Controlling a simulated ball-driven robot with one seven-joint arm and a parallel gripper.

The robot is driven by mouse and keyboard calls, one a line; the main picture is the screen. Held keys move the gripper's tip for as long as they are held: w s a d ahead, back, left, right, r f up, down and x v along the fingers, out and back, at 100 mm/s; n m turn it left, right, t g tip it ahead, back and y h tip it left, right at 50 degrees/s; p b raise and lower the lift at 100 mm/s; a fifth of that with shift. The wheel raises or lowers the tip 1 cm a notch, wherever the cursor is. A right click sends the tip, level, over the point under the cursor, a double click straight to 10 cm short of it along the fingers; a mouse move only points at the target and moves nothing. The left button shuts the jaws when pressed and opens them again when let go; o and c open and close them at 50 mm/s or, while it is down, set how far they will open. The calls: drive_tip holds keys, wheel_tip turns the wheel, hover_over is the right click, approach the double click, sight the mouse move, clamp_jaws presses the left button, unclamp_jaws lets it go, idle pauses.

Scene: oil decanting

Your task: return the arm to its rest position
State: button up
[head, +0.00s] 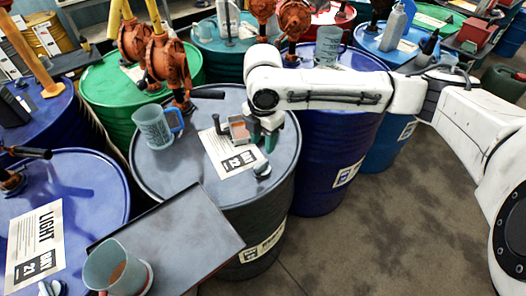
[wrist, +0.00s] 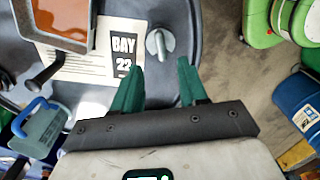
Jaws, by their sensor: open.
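My gripper (head: 262,138) is over the grey drum (head: 160,180), at the end of my white arm reaching in from the right. In the wrist view its two green fingers (wrist: 162,85) stand apart with nothing between them. Beside them is an open rectangular container (wrist: 62,22) with brown liquid in it, partly cut off by the frame; it also shows in the head view (head: 239,130). A paper label (wrist: 120,45) reading BAY 22 and a grey metal cap (wrist: 160,43) are on the drum top near the fingertips.
A clear jug with a blue handle (head: 153,128) stands on the grey drum. In front, a dark tray (head: 190,240) holds another jug (head: 115,268) with brown liquid. Blue, green and other drums with pumps crowd the left and back. Floor (head: 370,220) at right is clear.

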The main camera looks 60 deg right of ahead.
drive_tip(key=shift+r, duration=0.9)
